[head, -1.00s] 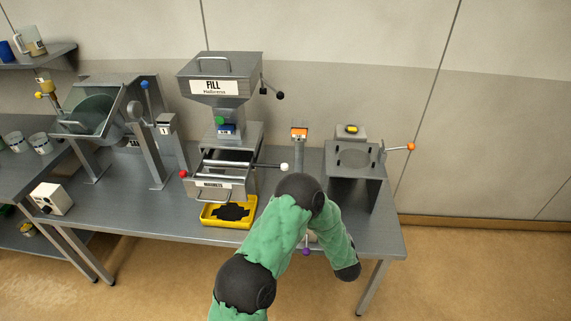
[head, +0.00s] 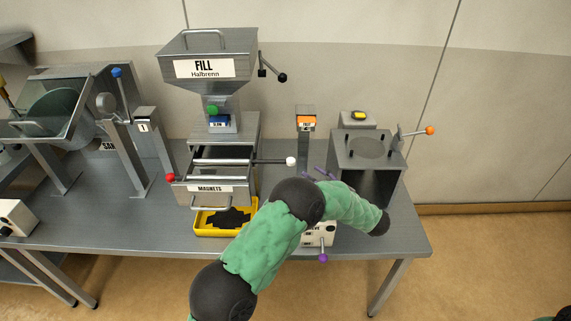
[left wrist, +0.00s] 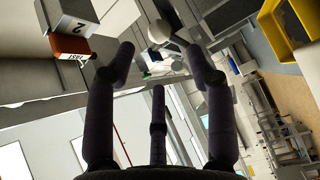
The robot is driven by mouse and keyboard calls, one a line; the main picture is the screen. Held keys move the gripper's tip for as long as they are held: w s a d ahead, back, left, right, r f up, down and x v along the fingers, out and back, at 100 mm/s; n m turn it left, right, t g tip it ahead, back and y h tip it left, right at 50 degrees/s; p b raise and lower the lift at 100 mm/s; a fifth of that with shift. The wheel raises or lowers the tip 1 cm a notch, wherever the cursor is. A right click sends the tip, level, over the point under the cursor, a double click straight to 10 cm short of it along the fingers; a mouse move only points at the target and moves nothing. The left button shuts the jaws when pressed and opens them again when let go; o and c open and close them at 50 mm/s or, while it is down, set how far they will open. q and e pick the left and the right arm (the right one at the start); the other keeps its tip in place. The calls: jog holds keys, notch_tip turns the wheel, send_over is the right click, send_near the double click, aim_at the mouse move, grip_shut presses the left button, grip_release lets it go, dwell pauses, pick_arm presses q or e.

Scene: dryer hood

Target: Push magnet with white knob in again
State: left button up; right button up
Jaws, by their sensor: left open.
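The white knob (head: 291,161) sits on the end of a dark rod that sticks out rightward from the machine with the MAGNETS drawer (head: 210,189). My left gripper (head: 314,171) shows only as purple finger parts just right of the knob in the head view; my green arm hides the rest. In the left wrist view the left gripper (left wrist: 158,58) is open, its fingers spread and empty. The white knob (left wrist: 160,32) appears between and beyond the fingertips there, apparently untouched. My right gripper is not in view.
An orange-topped post (head: 306,125) stands right behind the knob, close to my fingers. A grey stand (head: 366,150) with an orange-knobbed lever is to the right. A yellow tray (head: 205,229) lies before the drawer. The FILL hopper (head: 207,68) rises above it.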

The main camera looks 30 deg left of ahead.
aim_at(291, 162)
pick_arm(q)
jog(key=b+x, duration=0.2)
jog(key=x, duration=0.8)
jog(key=shift+w+a+r, duration=0.1)
jog(key=shift+a, duration=0.1)
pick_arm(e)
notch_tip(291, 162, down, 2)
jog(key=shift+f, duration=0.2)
